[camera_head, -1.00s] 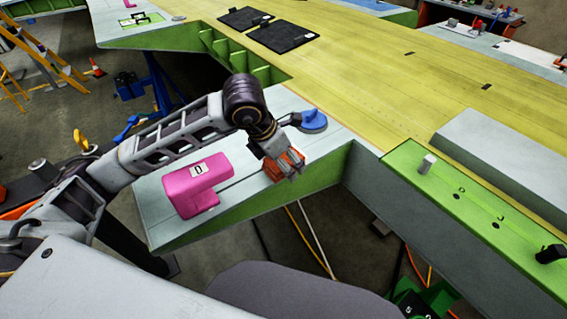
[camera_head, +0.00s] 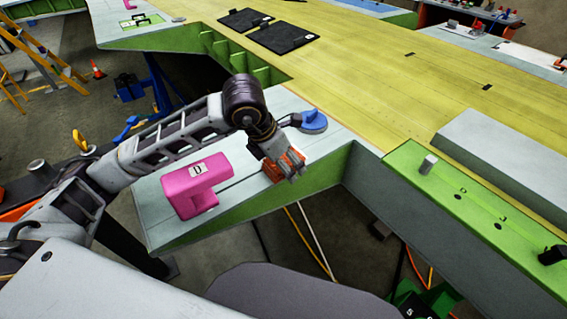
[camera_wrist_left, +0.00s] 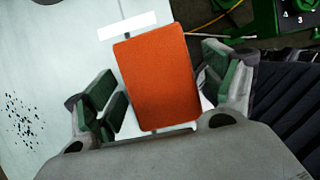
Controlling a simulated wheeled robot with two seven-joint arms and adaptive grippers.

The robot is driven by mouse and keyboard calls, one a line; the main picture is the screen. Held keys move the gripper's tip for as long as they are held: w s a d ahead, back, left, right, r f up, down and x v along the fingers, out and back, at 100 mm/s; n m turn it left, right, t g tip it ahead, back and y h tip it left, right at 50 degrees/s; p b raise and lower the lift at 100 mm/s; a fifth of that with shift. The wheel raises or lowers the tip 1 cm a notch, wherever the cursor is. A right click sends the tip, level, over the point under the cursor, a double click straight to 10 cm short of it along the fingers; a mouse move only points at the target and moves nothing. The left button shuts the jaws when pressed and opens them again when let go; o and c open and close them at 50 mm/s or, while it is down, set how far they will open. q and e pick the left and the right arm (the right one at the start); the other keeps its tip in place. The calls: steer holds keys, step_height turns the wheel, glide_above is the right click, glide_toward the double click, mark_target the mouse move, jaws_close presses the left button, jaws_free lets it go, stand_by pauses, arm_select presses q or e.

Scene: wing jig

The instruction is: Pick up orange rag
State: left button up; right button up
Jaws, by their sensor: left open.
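The orange rag (camera_wrist_left: 158,80) lies on the pale wing surface near its front edge. In the left wrist view it is a flat orange block between the two open green-padded fingers, with visible gaps at its sides. In the head view the rag (camera_head: 271,171) is partly hidden by my left gripper (camera_head: 292,172), which is just over it. My left gripper (camera_wrist_left: 163,98) is open, and the wrist view shows no clear contact with the rag. My right gripper is not in view.
A pink block-like tool (camera_head: 195,185) stands left of the rag on the same panel. A blue handled tool (camera_head: 311,121) lies behind it. The panel's green front edge (camera_head: 250,205) drops off close by. A green plate (camera_head: 450,190) lies to the right.

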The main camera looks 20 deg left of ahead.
arm_select(q)
steer(key=shift+s, duration=0.1)
steer(key=c, duration=0.9)
steer(key=shift+f, duration=0.15)
steer(key=shift+c, duration=1)
steer(key=shift+s, duration=0.1)
steer(key=shift+p, duration=0.5)
steer(key=shift+r, duration=0.3)
steer(key=shift+d+r, duration=0.1)
steer(key=shift+r, duration=0.25)
steer(key=shift+w+r+b, duration=0.2)
steer(key=shift+r+b, duration=0.2)
steer(key=shift+r, duration=4.3)
